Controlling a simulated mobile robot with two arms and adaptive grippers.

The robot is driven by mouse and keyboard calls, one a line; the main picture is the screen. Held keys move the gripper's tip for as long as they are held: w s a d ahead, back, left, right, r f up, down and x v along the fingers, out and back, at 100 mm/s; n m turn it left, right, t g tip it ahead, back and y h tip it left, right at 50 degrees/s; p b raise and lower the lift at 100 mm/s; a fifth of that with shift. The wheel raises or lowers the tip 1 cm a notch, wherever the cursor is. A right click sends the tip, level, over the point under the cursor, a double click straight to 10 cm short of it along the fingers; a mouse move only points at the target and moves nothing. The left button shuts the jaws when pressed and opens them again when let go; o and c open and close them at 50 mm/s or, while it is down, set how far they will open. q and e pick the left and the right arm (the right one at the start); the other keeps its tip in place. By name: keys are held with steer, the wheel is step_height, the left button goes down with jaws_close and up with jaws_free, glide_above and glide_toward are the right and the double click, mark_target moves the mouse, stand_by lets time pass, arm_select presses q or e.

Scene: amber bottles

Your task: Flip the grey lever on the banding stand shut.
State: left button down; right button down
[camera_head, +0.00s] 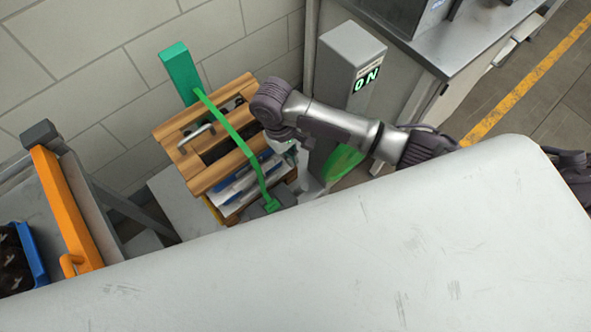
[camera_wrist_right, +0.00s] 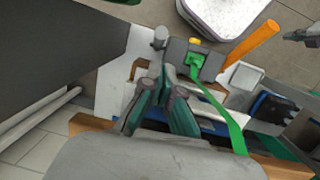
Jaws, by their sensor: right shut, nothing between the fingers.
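The banding stand's dark tensioner block (camera_wrist_right: 204,62) has the green strap (camera_wrist_right: 216,108) running into it. In the head view the block (camera_head: 266,206) sits at the crate's near side. A grey round-ended lever (camera_wrist_right: 160,39) appears to stand up beside the block in the wrist view. Its lower part is partly hidden by my fingers. My right gripper (camera_wrist_right: 162,86) is shut and empty, its tips close to the lever; I cannot tell if they touch. In the head view the right gripper (camera_head: 290,146) is over the crate's right side. A small dark part at the wrist view's right edge may be my left gripper.
The strap loops over a wooden crate (camera_head: 190,142) with a metal handle. A green post (camera_head: 180,75) stands behind it. A grey pillar (camera_head: 345,55) shows ON. An orange bar (camera_head: 66,205) and a blue bin (camera_head: 32,255) are at left.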

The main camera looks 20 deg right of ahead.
glide_toward(300, 190)
steer(key=f, duration=0.3)
steer(key=w+d+f+p, duration=0.1)
steer(key=f, duration=0.1)
stand_by(0.3)
